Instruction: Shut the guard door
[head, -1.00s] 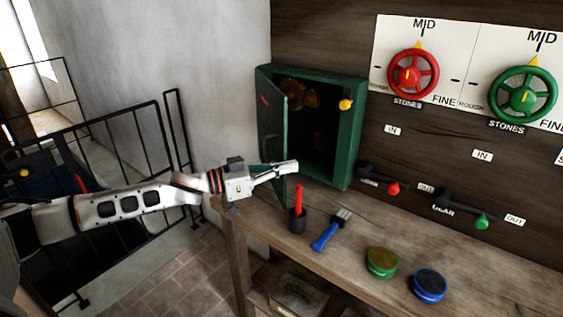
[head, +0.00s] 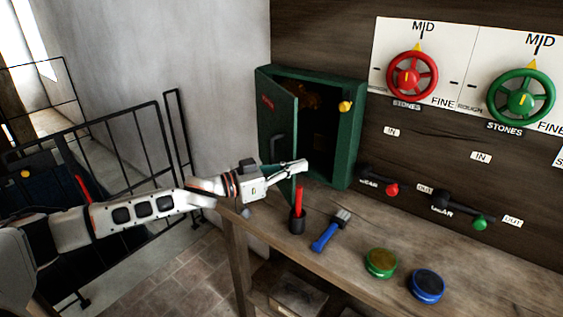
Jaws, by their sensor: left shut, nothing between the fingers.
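The green guard door (head: 278,130) is hinged at the left of a green wall box (head: 349,140) and stands partly open. It has a dark handle and a small red label. Through the gap the dark inside of the box shows, with a blurred brown shape. A yellow knob (head: 345,106) sits on the box's right edge. My left gripper (head: 302,165) is shut and empty at the lower free edge of the door, with its fingertips past that edge. I cannot tell whether it touches the door. My right gripper is not in view.
A black railing (head: 120,150) is at left. Red and green wheels are on the wall.

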